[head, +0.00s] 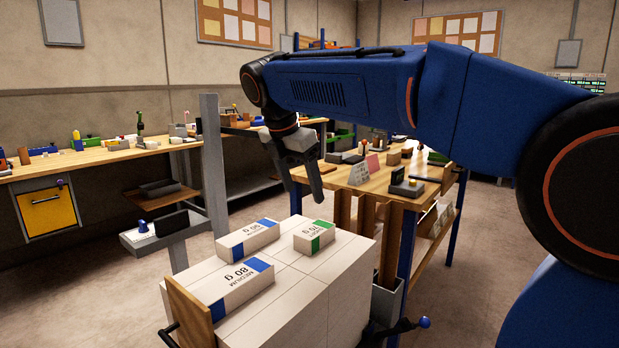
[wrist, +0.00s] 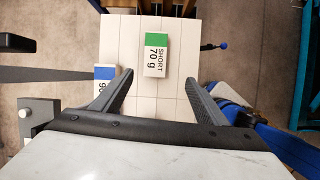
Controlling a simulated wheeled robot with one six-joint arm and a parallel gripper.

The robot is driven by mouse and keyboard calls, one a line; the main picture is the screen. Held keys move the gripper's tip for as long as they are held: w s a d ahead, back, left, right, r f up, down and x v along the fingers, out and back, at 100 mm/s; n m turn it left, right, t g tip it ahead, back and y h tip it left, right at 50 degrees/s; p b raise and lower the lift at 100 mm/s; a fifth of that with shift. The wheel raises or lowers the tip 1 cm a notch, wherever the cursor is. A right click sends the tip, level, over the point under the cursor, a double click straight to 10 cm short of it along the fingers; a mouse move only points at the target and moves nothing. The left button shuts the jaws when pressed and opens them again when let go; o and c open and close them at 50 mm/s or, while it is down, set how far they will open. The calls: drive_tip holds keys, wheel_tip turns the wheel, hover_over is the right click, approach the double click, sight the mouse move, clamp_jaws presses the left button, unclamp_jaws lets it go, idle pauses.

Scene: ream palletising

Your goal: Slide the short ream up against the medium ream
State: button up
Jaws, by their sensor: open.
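The short ream (head: 314,238), white with a green band and marked 70 g, lies on top of a stack of white reams. It also shows in the wrist view (wrist: 157,57), apart from the other labelled reams. The ream marked MEDIUM 80 g (head: 238,289), with blue bands, lies at the near left of the stack top. Another blue-banded ream (head: 247,240) marked 90 g lies left of the short ream; its smaller word is hard to read. My gripper (head: 312,183) is open and empty, above the stack top near the short ream; its fingers spread wider than that ream in the wrist view (wrist: 159,78).
The stack (head: 330,285) has a wooden end board (head: 188,312) at its near left. A grey post (head: 214,165) stands behind it. A wooden workbench (head: 385,182) with small items stands close behind on the right. The stack top right of the short ream is bare.

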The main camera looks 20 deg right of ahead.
sight(314, 229)
drive_tip(key=shift+n, duration=0.5)
drive_tip(key=x, duration=0.5)
drive_tip(key=w+x, duration=0.1)
drive_tip(key=x, duration=1.1)
drive_tip(key=shift+w+d+r, duration=0.1)
drive_tip(key=shift+w+r, duration=0.05)
drive_tip(key=shift+w, duration=0.05)
drive_tip(key=c, duration=1.3)
drive_tip(key=shift+s, duration=0.1)
drive_tip(key=shift+s+a, duration=0.9)
drive_tip(key=shift+a, duration=0.4)
drive_tip(key=shift+s+a, duration=0.9)
drive_tip(key=shift+a, duration=0.4)
drive_tip(key=shift+s+a, duration=0.95)
drive_tip(key=shift+a, duration=0.35)
drive_tip(key=shift+s+a, duration=0.4)
drive_tip(key=shift+a, duration=0.2)
drive_tip(key=shift+s+a, duration=0.4)
drive_tip(key=shift+a, duration=0.15)
